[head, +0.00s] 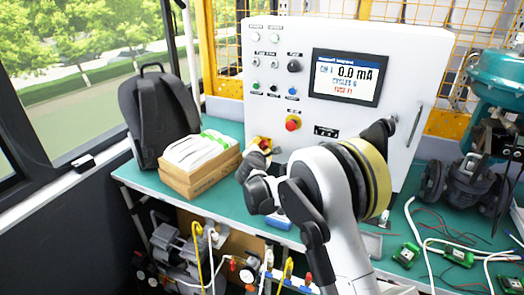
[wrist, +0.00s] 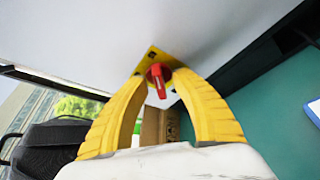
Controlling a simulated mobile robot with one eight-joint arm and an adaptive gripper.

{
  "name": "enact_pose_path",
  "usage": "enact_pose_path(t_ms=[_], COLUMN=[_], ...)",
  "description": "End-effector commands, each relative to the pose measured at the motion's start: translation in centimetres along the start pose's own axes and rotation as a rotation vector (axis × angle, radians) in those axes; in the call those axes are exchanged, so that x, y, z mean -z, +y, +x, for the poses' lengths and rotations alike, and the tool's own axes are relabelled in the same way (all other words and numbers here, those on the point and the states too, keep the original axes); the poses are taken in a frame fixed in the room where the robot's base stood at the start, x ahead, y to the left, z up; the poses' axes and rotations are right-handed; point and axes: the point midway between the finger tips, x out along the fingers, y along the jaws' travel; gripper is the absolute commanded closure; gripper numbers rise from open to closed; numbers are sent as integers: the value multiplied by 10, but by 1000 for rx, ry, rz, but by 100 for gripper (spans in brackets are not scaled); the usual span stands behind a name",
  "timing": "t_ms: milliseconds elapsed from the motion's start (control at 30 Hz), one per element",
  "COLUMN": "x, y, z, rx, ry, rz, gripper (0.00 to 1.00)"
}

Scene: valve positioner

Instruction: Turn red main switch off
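The red main switch (wrist: 157,80) is a red rotary handle on a yellow plate (wrist: 152,59) fixed to the white cabinet face. In the wrist view its handle points down the picture, slightly tilted. My gripper (wrist: 161,76) has two yellow fingers, open, with their tips on either side of the switch. I see gaps beside the handle; whether a tip touches the plate I cannot tell. In the head view the switch's yellow plate (head: 263,142) shows at the cabinet's lower left, and my gripper and wrist partly hide it.
A red push button (head: 292,124) sits right of the switch on the white cabinet (head: 400,60), below a display (head: 345,77) reading 0.0 mA. A cardboard box (head: 200,175) and a black backpack (head: 158,110) stand left on the green bench. Valve parts (head: 470,180) and wires lie right.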

Motion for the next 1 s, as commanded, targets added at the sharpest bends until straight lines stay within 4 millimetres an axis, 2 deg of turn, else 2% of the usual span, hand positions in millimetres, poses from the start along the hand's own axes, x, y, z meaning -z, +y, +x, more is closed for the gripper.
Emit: enact_pose_path(t_ms=[333, 433, 767, 1000], x=[-1, -1, -1, -1], y=[0, 0, 1, 2], z=[4, 4, 4, 4], rx=[0, 0, 4, 40], ry=[0, 0, 0, -1], rz=[-1, -1, -14, -99], gripper=[68, 99, 100, 100])
